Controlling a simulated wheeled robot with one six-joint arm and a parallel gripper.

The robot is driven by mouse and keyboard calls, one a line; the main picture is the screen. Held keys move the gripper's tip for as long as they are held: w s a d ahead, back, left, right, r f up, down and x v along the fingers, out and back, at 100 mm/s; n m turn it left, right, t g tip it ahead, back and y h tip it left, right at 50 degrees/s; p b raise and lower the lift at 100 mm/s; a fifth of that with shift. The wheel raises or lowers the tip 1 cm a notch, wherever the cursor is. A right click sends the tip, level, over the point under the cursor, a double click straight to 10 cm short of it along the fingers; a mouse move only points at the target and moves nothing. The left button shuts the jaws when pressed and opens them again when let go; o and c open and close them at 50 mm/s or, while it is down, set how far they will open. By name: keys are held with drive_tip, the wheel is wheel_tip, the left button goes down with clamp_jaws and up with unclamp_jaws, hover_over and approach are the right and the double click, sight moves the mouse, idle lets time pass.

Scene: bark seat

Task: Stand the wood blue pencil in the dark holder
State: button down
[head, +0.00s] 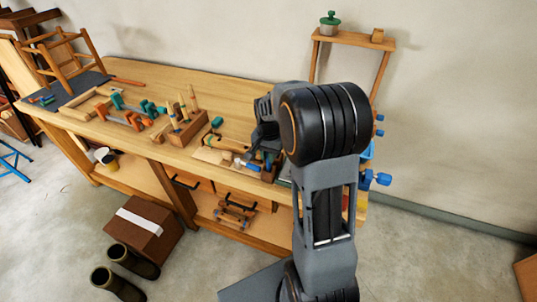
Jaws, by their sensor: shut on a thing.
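My gripper (262,148) points down over the right part of the workbench and is shut on a thin thing, seemingly the wood blue pencil (267,160). Only a small bluish part of it shows below the fingers. A small dark reddish-brown box, likely the dark holder (268,174), stands on the bench right under the gripper. I cannot tell whether the pencil's lower end is inside the box or in front of or behind it. My arm hides the bench to the right.
A brown block (187,134) with upright tools stands left of the gripper on the workbench (190,86). A blue-handled tool (250,166) lies close beside the box. Green-handled tools and a small stool (68,62) are further left. A cardboard box (146,230) and boots stand on the floor.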

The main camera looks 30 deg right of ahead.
drive_tip(key=shift+f+b, duration=0.3)
drive_tip(key=shift+f, duration=0.1)
drive_tip(key=c, duration=0.7)
unclamp_jaws()
drive_tip(key=shift+r, duration=0.1)
drive_tip(key=shift+r+p, duration=2.75)
drive_tip(key=shift+r, duration=0.75)
drive_tip(key=s+a+r+n+t, duration=0.2)
drive_tip(key=s+a+r+n, duration=0.2)
drive_tip(key=s, duration=0.4)
drive_tip(key=s+a+r+n+t, duration=0.2)
drive_tip(key=s+a+r+n, duration=0.3)
drive_tip(key=s, duration=0.3)
drive_tip(key=shift+r+t, duration=0.3)
drive_tip(key=shift+r, duration=0.2)
